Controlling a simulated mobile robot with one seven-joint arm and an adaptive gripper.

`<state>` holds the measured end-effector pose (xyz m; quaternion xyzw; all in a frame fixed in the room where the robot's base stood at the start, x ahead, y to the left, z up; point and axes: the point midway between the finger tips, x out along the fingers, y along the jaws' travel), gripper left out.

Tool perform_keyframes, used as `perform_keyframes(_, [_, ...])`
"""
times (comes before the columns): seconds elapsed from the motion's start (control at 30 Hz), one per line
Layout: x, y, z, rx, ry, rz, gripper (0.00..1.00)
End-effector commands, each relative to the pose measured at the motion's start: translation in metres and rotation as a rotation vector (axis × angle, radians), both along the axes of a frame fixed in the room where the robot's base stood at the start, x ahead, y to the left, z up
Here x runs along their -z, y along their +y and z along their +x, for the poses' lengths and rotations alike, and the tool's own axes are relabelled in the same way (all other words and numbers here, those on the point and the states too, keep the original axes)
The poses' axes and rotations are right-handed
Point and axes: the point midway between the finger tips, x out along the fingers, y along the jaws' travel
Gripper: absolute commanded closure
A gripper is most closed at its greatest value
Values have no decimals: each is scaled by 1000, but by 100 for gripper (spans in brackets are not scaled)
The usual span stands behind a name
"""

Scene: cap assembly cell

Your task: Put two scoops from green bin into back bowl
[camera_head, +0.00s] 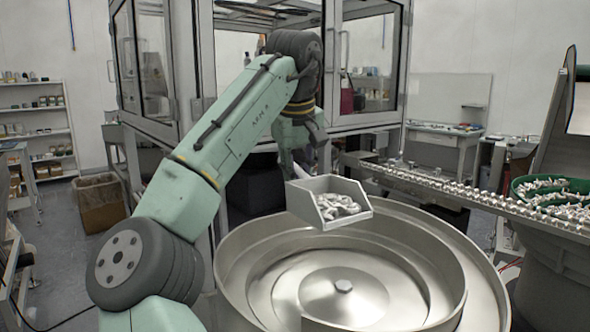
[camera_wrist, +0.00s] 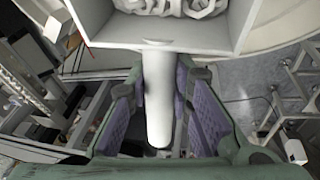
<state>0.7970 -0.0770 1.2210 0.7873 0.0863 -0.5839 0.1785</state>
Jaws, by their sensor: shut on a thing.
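My gripper (camera_head: 302,160) is shut on the handle of a white scoop (camera_head: 327,192). In the wrist view the purple-padded fingers (camera_wrist: 170,108) lie on both sides of the scoop's round handle (camera_wrist: 158,85). The scoop is heaped with white caps (camera_head: 337,206) and appears roughly level. In the head view it overlaps the back rim of a large metal bowl (camera_head: 255,255), whose visible floor is empty. A green bin (camera_head: 518,186) with similar white caps is at the right edge, apart from the scoop. Another bowl is not clearly visible.
A conveyor rail (camera_head: 460,193) with small parts runs from behind the bowl towards the green bin. A framed glass enclosure (camera_head: 160,70) stands behind my arm. A cardboard box (camera_head: 100,202) and shelves (camera_head: 38,125) are at the left.

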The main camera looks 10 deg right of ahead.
Motion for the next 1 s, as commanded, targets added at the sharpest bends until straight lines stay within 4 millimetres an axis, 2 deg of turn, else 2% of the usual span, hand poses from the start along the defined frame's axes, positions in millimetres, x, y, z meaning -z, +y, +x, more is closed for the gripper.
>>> perform_keyframes(0.17, [20, 0, -2, 2, -47, 13, 100])
perform_keyframes(0.77, [-37, -13, -33, 0, -489, 198, 100])
perform_keyframes(1.0, [-55, -22, -52, 1, -661, 271, 100])
